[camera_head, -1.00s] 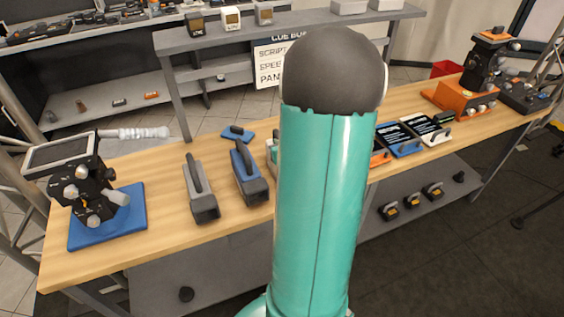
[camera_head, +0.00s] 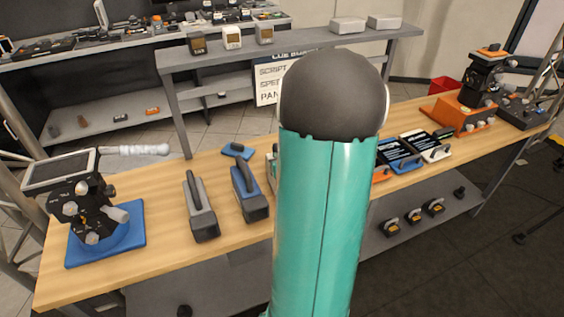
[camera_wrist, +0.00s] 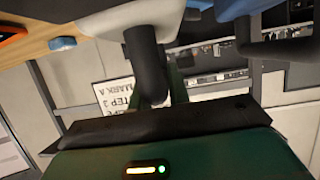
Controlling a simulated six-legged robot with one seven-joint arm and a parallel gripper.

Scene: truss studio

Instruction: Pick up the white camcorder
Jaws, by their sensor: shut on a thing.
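In the wrist view, the white camcorder (camera_wrist: 128,17) fills the top of the picture, with its pale body and a dark handle (camera_wrist: 148,62) pointing at me. My gripper (camera_wrist: 160,92) is shut on that handle; its fingertips are partly hidden. In the head view, my teal arm hides my gripper and most of the camcorder. Only a pale sliver with some green shows at the arm's left edge, so I cannot tell whether the camcorder touches the table.
A blue camcorder (camera_head: 250,197) and a grey camcorder (camera_head: 202,215) stand left of my arm on the wooden table (camera_head: 165,240). A camera rig on a blue base (camera_head: 125,235) is further left. Slates (camera_head: 400,152) and an orange-based rig (camera_head: 460,115) are at the right.

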